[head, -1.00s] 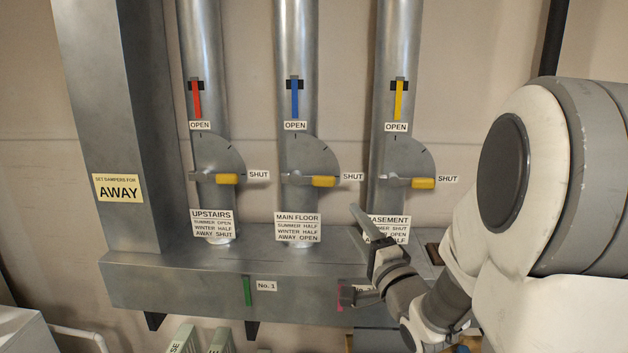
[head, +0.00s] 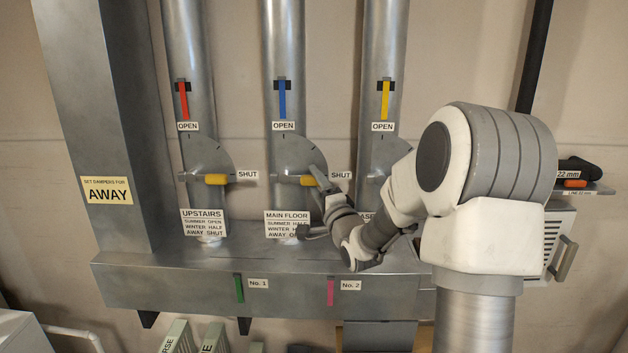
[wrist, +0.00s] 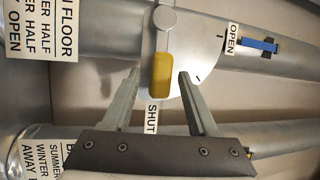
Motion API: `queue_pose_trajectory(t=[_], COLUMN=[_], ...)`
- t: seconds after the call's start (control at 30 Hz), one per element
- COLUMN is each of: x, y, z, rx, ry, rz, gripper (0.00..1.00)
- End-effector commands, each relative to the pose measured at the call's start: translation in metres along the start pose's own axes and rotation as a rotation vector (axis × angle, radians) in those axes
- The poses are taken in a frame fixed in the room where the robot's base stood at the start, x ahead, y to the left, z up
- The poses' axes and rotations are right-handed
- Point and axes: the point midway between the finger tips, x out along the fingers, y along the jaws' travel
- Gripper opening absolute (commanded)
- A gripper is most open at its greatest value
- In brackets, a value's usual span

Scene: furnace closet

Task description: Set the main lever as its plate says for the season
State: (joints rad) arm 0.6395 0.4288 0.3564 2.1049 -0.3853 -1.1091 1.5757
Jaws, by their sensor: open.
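The main floor lever has a yellow handle (head: 309,180) pointing right, at the SHUT label (head: 341,176); its OPEN label (head: 284,126) is above the dial. The handle also shows in the wrist view (wrist: 161,75). The MAIN FLOOR plate (head: 287,222) reads summer half, winter half, away open; my gripper partly covers it now. A yellow sign (head: 107,190) says to set dampers for AWAY. My gripper (head: 317,184) is open at the handle. In the wrist view its fingertips (wrist: 160,76) lie on either side of the handle, with gaps visible.
The upstairs lever (head: 214,179) stands left, its handle also at SHUT. The basement duct (head: 381,60) stands right, its lever mostly hidden by my arm. Below, a metal box (head: 200,285) carries a green tab (head: 239,289) and a pink tab (head: 330,291).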

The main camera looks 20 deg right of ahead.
Motion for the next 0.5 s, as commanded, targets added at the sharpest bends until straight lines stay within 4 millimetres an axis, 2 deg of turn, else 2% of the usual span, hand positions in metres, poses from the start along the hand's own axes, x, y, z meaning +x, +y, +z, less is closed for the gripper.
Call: queue_pose_trajectory(t=[0.17,0.47,0.5], x=[0.0121,0.0138,0.0138], y=[0.0002,0.0002,0.0001], z=[0.0003,0.0003,0.0003], rx=[0.000,0.000,0.000], ry=[-0.001,0.000,0.000], rz=[0.001,0.001,0.000], gripper=[0.59,0.59,0.54])
